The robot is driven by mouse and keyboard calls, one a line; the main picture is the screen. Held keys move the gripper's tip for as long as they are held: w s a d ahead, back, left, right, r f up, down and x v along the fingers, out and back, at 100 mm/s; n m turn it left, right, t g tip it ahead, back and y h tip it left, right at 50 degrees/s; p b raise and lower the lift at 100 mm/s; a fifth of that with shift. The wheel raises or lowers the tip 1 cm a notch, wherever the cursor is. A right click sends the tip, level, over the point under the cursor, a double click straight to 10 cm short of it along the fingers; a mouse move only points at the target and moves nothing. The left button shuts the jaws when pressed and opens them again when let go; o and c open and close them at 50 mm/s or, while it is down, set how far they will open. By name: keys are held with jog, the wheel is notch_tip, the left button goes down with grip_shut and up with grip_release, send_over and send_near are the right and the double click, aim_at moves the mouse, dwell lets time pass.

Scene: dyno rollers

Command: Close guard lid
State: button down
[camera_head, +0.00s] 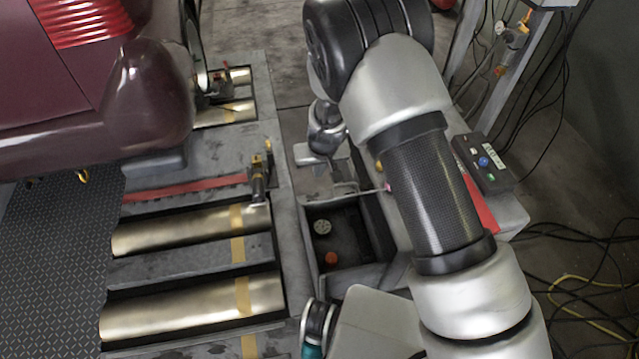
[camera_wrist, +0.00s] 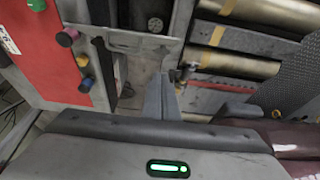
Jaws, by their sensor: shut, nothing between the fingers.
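The guard box (camera_head: 305,240) is an open dark compartment in the floor frame, right of the rollers in the head view. A pale round part (camera_head: 322,227) and an orange part (camera_head: 331,258) show inside it, so it is uncovered. A grey plate that looks like the guard lid (camera_head: 318,184) stands at the box's far side, with a thin bar along its edge. My gripper (camera_head: 322,168) is shut and empty, close to this plate. In the wrist view, my shut fingers (camera_wrist: 164,78) point toward the bar and plate edge (camera_wrist: 130,42). I cannot tell whether they touch.
A red and grey control cabinet (camera_head: 481,200) with a button box (camera_head: 484,162) stands right of the compartment. Brass rollers (camera_head: 190,230) lie left. A maroon car (camera_head: 60,100) stands at the upper left. Cables (camera_head: 580,285) lie on the floor at the right.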

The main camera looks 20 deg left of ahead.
jog(key=f, duration=0.3)
jog(key=f+b, duration=0.1)
jog(key=f, duration=0.6)
jog(key=shift+w+a+f+b, duration=0.1)
jog(key=shift+w+f+b, duration=0.05)
jog(key=shift+w+b, duration=0.2)
jog(key=shift+s+d+f, duration=0.2)
jog(key=shift+s+f, duration=0.15)
jog(key=shift+s, duration=0.2)
